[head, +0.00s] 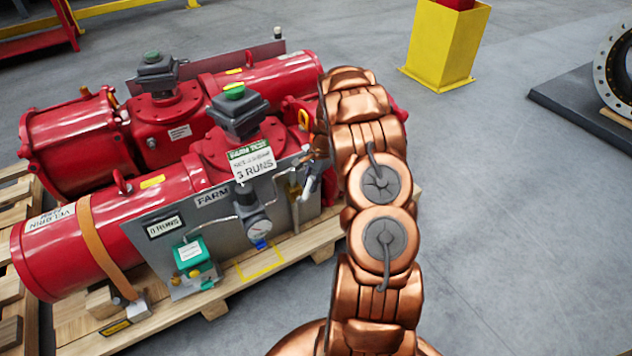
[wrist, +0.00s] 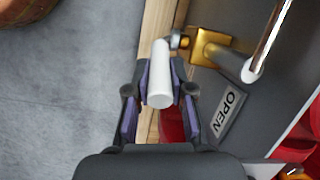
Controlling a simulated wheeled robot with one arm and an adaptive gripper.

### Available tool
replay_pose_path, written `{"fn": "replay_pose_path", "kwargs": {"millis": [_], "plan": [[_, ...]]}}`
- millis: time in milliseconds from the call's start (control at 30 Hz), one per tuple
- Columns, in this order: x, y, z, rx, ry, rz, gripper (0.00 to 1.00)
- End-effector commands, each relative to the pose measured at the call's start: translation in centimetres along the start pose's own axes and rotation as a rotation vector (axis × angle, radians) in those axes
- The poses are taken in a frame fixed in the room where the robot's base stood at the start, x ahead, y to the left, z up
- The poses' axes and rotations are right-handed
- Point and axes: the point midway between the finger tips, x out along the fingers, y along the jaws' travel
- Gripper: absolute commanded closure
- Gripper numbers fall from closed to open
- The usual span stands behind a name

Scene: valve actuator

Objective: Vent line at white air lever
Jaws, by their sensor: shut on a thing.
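In the wrist view the white air lever (wrist: 160,78) is a rounded white handle, joined by a metal pivot to a brass valve body (wrist: 208,48). My gripper (wrist: 159,82) has one finger on each side of the lever and is shut on it. A grey plate marked OPEN (wrist: 229,112) sits beside the lever on the dark panel. In the head view the lever (head: 308,188) shows at the right end of the grey panel (head: 215,210). My copper arm hides most of the gripper there.
Red actuator cylinders (head: 65,255) lie on a wooden pallet (head: 240,277). A yellow post (head: 445,45) stands behind.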

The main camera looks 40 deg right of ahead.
Motion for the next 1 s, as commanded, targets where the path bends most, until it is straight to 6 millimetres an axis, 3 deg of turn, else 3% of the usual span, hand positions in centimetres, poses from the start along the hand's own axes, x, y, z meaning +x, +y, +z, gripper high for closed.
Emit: {"fn": "replay_pose_path", "kwargs": {"millis": [200, 233, 467, 833, 1000], "plan": [[-0.2, -0.2, -0.2, -0.001, 0.006, -0.006, 1.00], [-0.2, -0.2, -0.2, -0.001, 0.006, -0.006, 0.77], [-0.1, -0.1, -0.1, 0.000, 0.004, -0.003, 0.53], [-0.3, 0.0, -0.1, 0.000, 0.003, -0.001, 0.53], [-2.3, -0.1, -0.2, 0.000, 0.005, -0.005, 0.53]]}}
